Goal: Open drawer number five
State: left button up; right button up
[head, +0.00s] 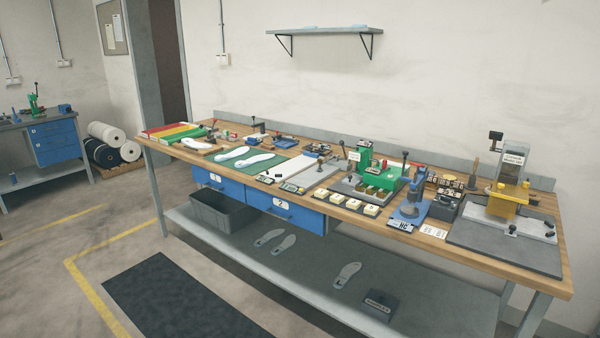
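A stack of blue drawers (56,143) hangs under the left workbench, at the far left of the head view. The fronts look shut, and their number labels are too small to read. Two more blue drawers hang under the long wooden bench: a left one (232,189) and a right one (300,216). Both look shut and carry white labels; the right label seems to read 2, the left one is unclear. I cannot tell which drawer is number five. Neither of my grippers is in view.
The long wooden bench (556,283) is crowded with tools and insoles. A grey bin (222,212) and loose insoles sit on its lower shelf. Dark and white rolls (104,134) stand right of the left workbench. A dark mat (170,300) and yellow lines mark the open floor.

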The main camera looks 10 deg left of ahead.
aim_at(52, 138)
jog(key=i+u, duration=0.5)
jog(key=i+l+u, duration=0.1)
jog(key=i+u, duration=0.4)
jog(key=i+j+u, duration=0.4)
jog(key=i, duration=0.15)
jog(key=i+u, duration=0.4)
jog(key=i, duration=0.15)
jog(key=i+l+u, duration=0.1)
jog(key=i+u, duration=0.3)
jog(key=i, duration=4.55)
jog(key=i+z, duration=0.1)
jog(key=i, duration=0.45)
jog(key=i+z, duration=0.15)
jog(key=i, duration=0.4)
jog(key=i+j+z, duration=0.1)
jog(key=i, duration=0.45)
jog(key=i+j+z, duration=0.1)
jog(key=i, duration=0.45)
jog(key=j, duration=0.1)
